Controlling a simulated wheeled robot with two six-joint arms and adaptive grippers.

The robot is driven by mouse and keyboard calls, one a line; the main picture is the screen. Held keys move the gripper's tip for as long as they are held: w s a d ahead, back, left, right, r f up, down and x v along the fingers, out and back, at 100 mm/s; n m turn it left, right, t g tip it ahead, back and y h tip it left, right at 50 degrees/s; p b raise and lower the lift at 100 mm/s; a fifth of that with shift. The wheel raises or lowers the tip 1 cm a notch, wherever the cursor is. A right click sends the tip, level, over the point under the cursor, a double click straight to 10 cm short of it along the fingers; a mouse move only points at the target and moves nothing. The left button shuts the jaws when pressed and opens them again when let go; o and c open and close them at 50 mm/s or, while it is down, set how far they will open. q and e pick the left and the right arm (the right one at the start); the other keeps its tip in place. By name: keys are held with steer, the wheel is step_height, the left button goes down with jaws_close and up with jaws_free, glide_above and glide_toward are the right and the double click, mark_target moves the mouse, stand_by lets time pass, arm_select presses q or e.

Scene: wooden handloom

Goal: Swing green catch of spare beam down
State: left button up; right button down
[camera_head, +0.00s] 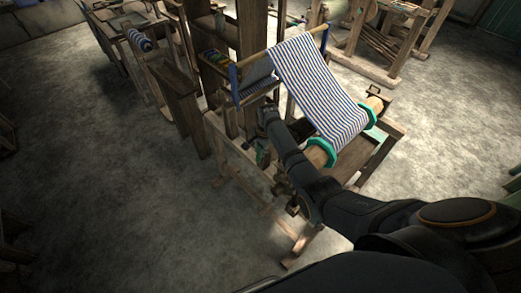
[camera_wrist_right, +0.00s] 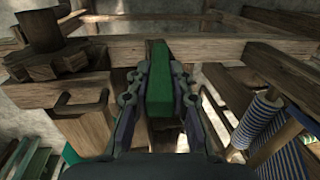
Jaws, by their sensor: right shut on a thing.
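The green catch (camera_wrist_right: 159,82) is a straight green bar standing upright in the middle of the right wrist view. My right gripper (camera_wrist_right: 160,74) has its two fingers on either side of the bar and is shut on it. The bar's upper end reaches in front of a wooden cross rail (camera_wrist_right: 225,48). In the head view my right gripper (camera_head: 262,152) is small and dark beside the loom's side frame, and the catch is hard to make out there. I cannot tell which beam is the spare one. My left gripper is not in view.
Blue-and-white striped cloth (camera_head: 318,85) runs down to a wooden roller with teal end discs (camera_head: 320,152), just right of my right arm. Wooden posts (camera_head: 190,115) and rails crowd around the gripper. The concrete floor at left (camera_head: 90,200) is open.

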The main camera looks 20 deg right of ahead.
stand_by(0.3)
steer(key=shift+s+d+f+t+y+p, duration=0.35)
steer(key=shift+s+t+p, duration=0.3)
steer(key=shift+t, duration=0.4)
steer(key=shift+s+d+f+t+y+p, duration=0.2)
steer(key=shift+s+f+t+y+p, duration=0.35)
steer(key=shift+s+t, duration=0.4)
steer(key=shift+s+d+f+t+y+p, duration=0.3)
steer(key=shift+s+t+p, duration=0.3)
steer(key=shift+t, duration=0.6)
